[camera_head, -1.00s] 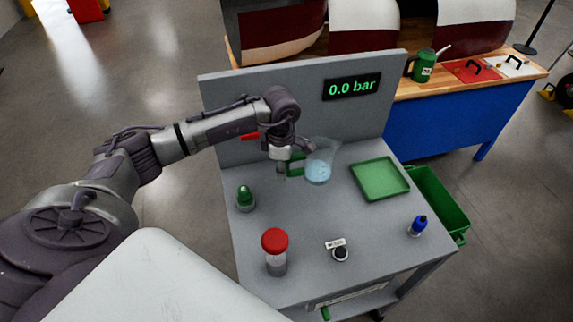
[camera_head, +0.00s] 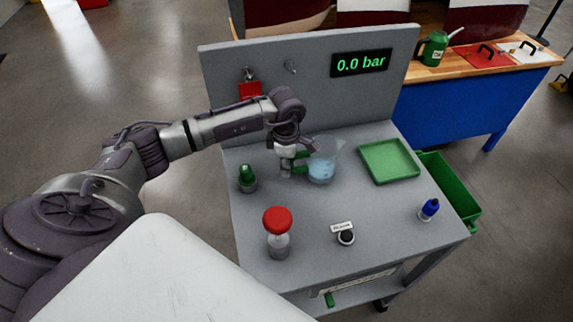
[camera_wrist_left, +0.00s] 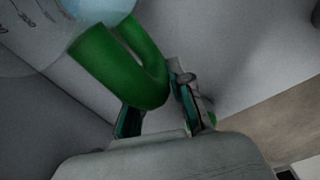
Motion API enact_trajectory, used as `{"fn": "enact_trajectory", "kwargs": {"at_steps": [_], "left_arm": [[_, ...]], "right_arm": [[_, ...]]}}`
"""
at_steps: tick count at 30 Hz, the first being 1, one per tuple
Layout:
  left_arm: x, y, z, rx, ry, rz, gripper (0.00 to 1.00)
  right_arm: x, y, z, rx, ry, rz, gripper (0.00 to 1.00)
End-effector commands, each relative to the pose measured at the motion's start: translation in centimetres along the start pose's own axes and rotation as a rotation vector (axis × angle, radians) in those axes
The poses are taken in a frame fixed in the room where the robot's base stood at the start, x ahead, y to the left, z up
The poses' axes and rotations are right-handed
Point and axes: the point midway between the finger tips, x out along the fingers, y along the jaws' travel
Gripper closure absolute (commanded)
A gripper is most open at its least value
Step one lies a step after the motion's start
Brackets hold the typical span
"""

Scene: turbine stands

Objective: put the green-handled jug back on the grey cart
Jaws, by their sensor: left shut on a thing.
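The clear jug (camera_head: 322,166) holds pale blue liquid and has a green handle (camera_head: 301,160) on its left side. It is upright at the back middle of the grey cart (camera_head: 300,205), at or very near its top; I cannot tell if its base touches. My left gripper (camera_head: 288,166) is shut on the handle. In the left wrist view the green handle (camera_wrist_left: 130,68) runs between the fingers (camera_wrist_left: 163,112), and part of the clear jug (camera_wrist_left: 35,35) shows at the upper left. My right gripper is not in view.
On the cart are a green-capped bottle (camera_head: 247,180), a red-capped jar (camera_head: 278,235), a small black knob (camera_head: 346,237), a blue-capped bottle (camera_head: 429,209) and an empty green tray (camera_head: 391,161). A back panel with a pressure display (camera_head: 361,64) rises behind. The cart's middle is clear.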

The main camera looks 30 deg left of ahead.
Motion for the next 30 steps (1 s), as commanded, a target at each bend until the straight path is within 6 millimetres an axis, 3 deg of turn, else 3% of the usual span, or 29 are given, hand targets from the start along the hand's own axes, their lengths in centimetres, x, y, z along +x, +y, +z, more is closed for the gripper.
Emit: {"fn": "enact_trajectory", "kwargs": {"at_steps": [13, 14, 18, 25, 27, 30], "left_arm": [[0.62, 0.00, 0.00, 0.000, 0.000, 0.001, 1.00], [0.53, 0.01, 0.01, 0.000, -0.001, 0.001, 0.76], [0.49, 0.00, 0.00, 0.000, 0.000, 0.000, 0.53], [0.51, -0.01, 0.00, 0.000, 0.000, 0.000, 0.50], [0.55, -0.03, -0.02, 0.000, 0.001, 0.000, 0.42], [0.55, -0.03, -0.02, 0.000, 0.001, 0.000, 0.42]], "right_arm": [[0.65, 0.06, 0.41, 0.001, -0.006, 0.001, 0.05], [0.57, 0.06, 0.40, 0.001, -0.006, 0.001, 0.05], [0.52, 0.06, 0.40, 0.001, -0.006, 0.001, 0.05], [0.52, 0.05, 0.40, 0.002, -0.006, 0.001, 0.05], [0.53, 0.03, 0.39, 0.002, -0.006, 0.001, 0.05], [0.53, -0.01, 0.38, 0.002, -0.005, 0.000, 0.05]]}}
